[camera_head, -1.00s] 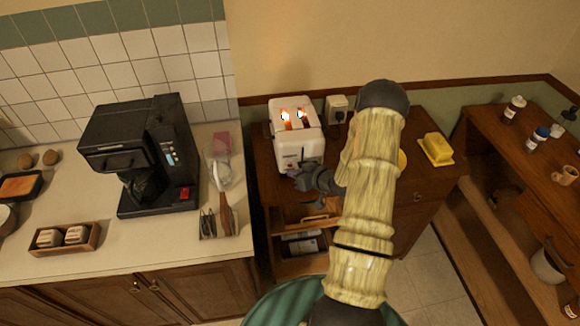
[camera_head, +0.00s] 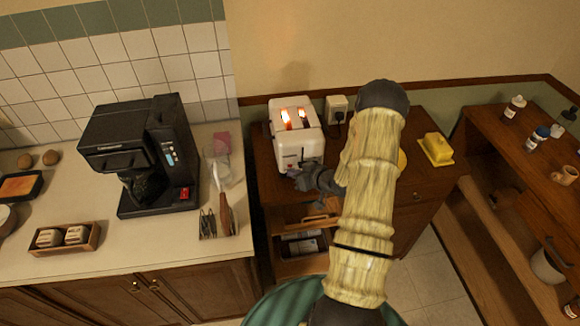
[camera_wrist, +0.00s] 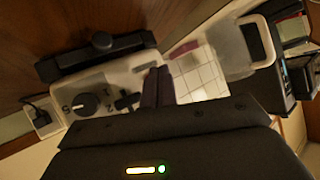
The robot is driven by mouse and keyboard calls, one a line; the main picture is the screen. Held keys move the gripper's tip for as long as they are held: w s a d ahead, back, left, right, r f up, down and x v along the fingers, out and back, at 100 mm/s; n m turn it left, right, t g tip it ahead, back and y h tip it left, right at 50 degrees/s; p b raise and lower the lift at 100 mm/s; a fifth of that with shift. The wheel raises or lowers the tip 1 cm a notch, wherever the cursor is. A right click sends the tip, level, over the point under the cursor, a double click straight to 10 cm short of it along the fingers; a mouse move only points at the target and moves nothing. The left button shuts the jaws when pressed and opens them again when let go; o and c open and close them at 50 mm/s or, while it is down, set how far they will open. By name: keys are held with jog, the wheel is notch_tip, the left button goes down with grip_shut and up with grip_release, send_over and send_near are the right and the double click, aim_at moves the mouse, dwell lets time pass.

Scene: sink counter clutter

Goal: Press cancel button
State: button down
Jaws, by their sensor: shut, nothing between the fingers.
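A white toaster (camera_head: 284,140) stands on the brown wooden cabinet, with an orange glow in its two slots. In the wrist view its front panel (camera_wrist: 85,83) shows a black dial (camera_wrist: 84,104), a small black control (camera_wrist: 126,101) and a small grey button-like piece (camera_wrist: 145,68). No readable cancel label shows. My gripper (camera_head: 297,176) is at the toaster's lower front. Its shut, empty fingers (camera_wrist: 158,86) are beside the grey piece in the wrist view. I cannot tell whether they touch the panel.
A wall outlet (camera_head: 337,108) with a plug is right of the toaster. A yellow butter dish (camera_head: 436,149) is farther right. A black coffee maker (camera_head: 140,155) and a utensil holder (camera_head: 218,224) stand on the left counter. A drawer (camera_head: 303,245) below the toaster is open.

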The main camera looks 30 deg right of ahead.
jog(key=shift+w, duration=0.1)
jog(key=shift+w+d, duration=0.1)
jog(key=shift+w, duration=0.2)
jog(key=shift+w, duration=0.35)
dwell(0.9)
jog(key=shift+s, duration=0.75)
jog(key=s, duration=0.1)
jog(key=s+a, duration=0.1)
jog(key=s, duration=0.2)
jog(key=shift+s+a+b, duration=0.3)
jog(key=shift+s+b, duration=0.05)
jog(key=shift+s, duration=0.05)
dwell(0.8)
